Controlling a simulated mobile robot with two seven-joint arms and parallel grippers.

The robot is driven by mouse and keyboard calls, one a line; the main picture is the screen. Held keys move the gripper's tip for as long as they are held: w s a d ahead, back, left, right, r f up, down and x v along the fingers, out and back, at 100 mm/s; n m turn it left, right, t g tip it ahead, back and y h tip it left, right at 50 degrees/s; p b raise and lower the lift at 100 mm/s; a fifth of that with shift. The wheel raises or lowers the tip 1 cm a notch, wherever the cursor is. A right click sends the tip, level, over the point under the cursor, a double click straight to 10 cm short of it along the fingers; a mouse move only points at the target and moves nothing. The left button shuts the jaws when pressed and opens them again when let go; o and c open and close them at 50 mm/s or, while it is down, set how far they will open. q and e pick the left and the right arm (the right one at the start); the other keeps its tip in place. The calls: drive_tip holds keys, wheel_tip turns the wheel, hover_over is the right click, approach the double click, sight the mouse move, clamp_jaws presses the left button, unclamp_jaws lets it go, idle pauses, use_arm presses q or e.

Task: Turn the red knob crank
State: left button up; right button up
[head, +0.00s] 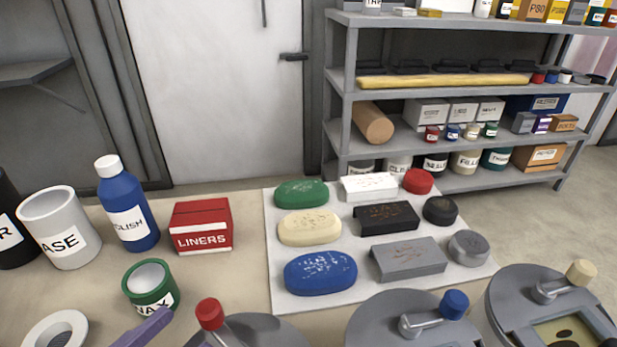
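The red knob (209,314) of a crank stands at the bottom edge, left of centre. Its grey round housing (262,331) is cut off by the bottom of the picture, so most of the crank arm is hidden. Two similar grey units stand to the right, one with a blue knob (453,304) and one with a cream knob (581,272). I can make out neither of my grippers in the head view. A purple-grey bar (146,328) enters at the bottom, left of the red knob; I cannot tell what it is.
A green wax tin (150,286), a red liners box (201,227) and a blue polish bottle (127,205) stand on the left. A white board (480,282) with several coloured blocks lies behind the cranks. Shelves (340,137) stand beyond the table.

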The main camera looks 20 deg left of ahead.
sight(218, 302)
use_arm(q)
drive_tip(key=x, duration=0.8)
drive_tip(key=shift+w+d, duration=0.1)
drive_tip(key=shift+c, duration=0.2)
clamp_jaws()
